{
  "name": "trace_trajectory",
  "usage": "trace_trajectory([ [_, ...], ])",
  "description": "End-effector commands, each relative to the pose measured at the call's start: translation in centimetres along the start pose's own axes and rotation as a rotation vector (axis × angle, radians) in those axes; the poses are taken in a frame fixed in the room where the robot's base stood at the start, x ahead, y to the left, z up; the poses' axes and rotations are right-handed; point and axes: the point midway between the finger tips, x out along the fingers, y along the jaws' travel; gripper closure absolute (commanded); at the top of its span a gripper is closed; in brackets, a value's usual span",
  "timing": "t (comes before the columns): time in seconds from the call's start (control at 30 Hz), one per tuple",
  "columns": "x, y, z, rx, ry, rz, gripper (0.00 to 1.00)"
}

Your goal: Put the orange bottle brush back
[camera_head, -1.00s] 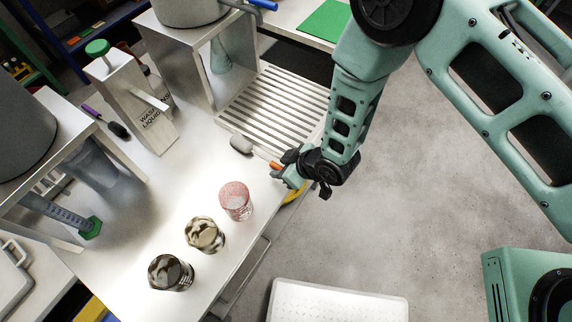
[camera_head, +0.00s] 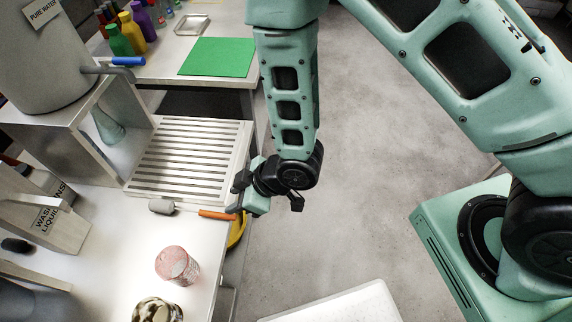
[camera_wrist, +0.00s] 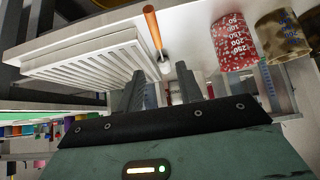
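The orange bottle brush (camera_head: 217,214) lies on the white worktop, just in front of the slatted drying rack. Its grey brush head (camera_head: 162,206) points left and its orange handle points right, ending near the counter edge. In the wrist view, the orange handle (camera_wrist: 152,28) shows at the top, with the head below it. My gripper (camera_head: 241,186) is close to the handle end in the head view. In the wrist view, its two dark fingers (camera_wrist: 160,76) stand apart with nothing held between them. The head view does not clearly show whether they touch the handle.
The slatted rack (camera_head: 190,155) lies behind the brush. The wash liquid container (camera_head: 50,215) is at left, beside a black brush head (camera_head: 16,245). A green mat (camera_head: 217,57) lies farther back.

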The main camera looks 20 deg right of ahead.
Motion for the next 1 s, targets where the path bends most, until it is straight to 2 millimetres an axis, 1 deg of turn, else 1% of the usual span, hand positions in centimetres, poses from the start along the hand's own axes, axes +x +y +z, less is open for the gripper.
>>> trace_trajectory([
  [0.07,-0.4,0.2,-0.4,0.006,-0.008,0.005,0.64],
  [0.13,-1.2,0.7,-1.1,0.021,-0.029,0.019,0.64],
  [0.17,-1.8,0.9,-1.5,0.03,-0.043,0.026,0.64],
  [0.23,-3.6,1.5,-2.6,0.059,-0.088,0.046,0.64],
  [0.27,-4.6,1.7,-3.0,0.076,-0.112,0.056,0.64],
  [0.37,-8.5,2.2,-4.2,0.14,-0.199,0.087,0.64],
  [0.4,-10.2,2.1,-4.5,0.168,-0.236,0.097,0.64],
  [0.47,-12.8,1.9,-4.8,0.21,-0.29,0.11,0.64],
  [0.5,-14.5,1.6,-4.9,0.238,-0.326,0.118,0.64],
  [0.57,-17.2,1.1,-4.9,0.282,-0.38,0.128,0.64],
  [0.6,-19.0,0.6,-4.8,0.309,-0.414,0.134,0.64],
  [0.7,-23.2,-1.0,-4.3,0.376,-0.498,0.145,0.64],
  [0.8,-26.6,-2.6,-3.7,0.43,-0.569,0.15,0.64],
  [0.9,-28.8,-3.9,-3.1,0.468,-0.618,0.152,0.64],
  [1.0,-30.0,-4.7,-2.7,0.489,-0.648,0.151,0.64],
])
